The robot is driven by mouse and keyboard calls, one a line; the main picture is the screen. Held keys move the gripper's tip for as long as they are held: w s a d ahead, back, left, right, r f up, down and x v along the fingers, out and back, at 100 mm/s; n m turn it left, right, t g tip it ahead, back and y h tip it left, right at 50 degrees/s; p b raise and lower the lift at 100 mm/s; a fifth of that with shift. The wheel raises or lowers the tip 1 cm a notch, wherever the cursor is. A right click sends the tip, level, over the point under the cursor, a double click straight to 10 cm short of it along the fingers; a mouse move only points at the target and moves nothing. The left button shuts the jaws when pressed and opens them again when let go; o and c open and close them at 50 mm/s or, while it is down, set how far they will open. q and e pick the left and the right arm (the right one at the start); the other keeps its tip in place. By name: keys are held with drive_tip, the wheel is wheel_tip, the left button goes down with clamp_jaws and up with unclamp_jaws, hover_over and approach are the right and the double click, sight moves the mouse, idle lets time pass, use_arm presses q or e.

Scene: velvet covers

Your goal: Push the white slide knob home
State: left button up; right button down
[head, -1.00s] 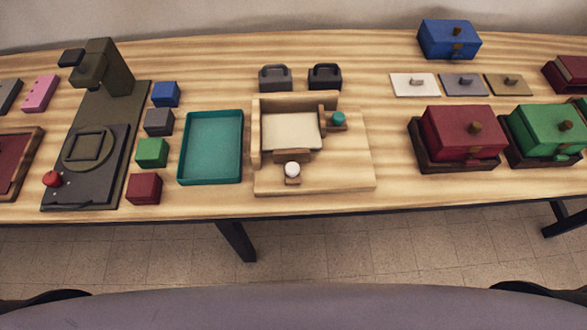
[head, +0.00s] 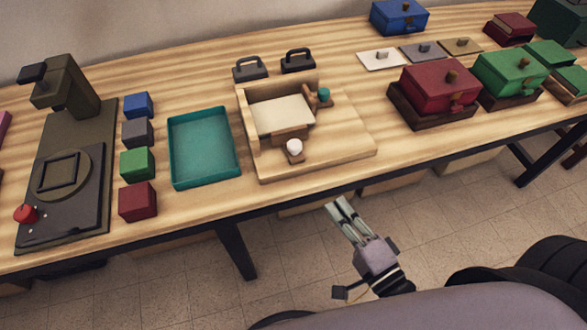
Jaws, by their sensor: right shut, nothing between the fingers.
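The white slide knob (head: 294,146) stands on a small wooden slide at the front of a pale wooden fixture (head: 340,155). A cream plate (head: 282,115) lies in the fixture behind the knob, between raised wooden walls. A teal knob (head: 324,93) sits on another wooden slide at the fixture's right side. My right gripper (head: 338,204) is in front of the table edge, nearer to me than the white knob and apart from it. Its fingers are together and hold nothing. My left gripper is not in view.
A teal tray (head: 205,148) and several coloured blocks are left of the fixture, beside a dark press-like machine (head: 62,150). Two dark handled blocks (head: 298,61) stand behind it. A red lidded box (head: 438,90) is to the right. Table in front of the fixture is narrow.

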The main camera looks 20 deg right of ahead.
drive_tip(key=r, duration=0.1)
drive_tip(key=p, duration=0.2)
approach(301, 147)
drive_tip(key=x, duration=0.6)
drive_tip(key=shift+w+a+f, duration=0.1)
drive_tip(key=shift+w+a, duration=0.2)
drive_tip(key=shift+a, duration=0.2)
drive_tip(key=shift+d+p+x, duration=0.2)
drive_tip(key=shift+x, duration=0.8)
drive_tip(key=shift+d+p+x, duration=0.15)
drive_tip(key=shift+d+x, duration=0.1)
drive_tip(key=shift+x, duration=0.75)
drive_tip(key=shift+w, duration=0.1)
